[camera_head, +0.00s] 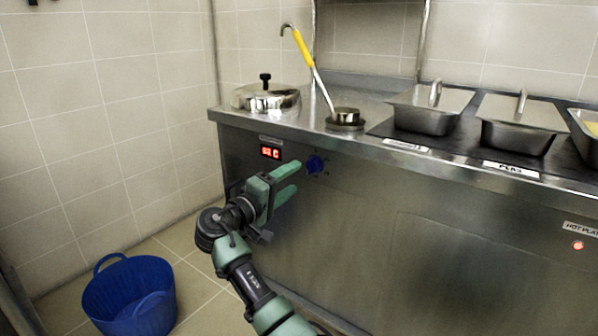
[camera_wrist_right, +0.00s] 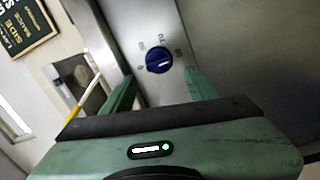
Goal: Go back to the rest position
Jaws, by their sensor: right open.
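My right gripper (camera_head: 287,181) is green and stands in front of the steel counter's front panel. Its two fingers are apart with nothing between them in the head view. A blue knob (camera_head: 315,164) on the panel is just beyond the fingertips, to their upper right. In the right wrist view the same knob (camera_wrist_right: 159,60) lies between and beyond the open fingers (camera_wrist_right: 156,82), apart from them. My left gripper does not show in either view.
The steel counter (camera_head: 380,230) fills the right side. On it are a lidded pot (camera_head: 265,97), a yellow-handled ladle (camera_head: 304,48) and steel pans (camera_head: 428,108). A red display (camera_head: 270,152) is beside the knob. A blue basket (camera_head: 130,295) stands on the floor at left.

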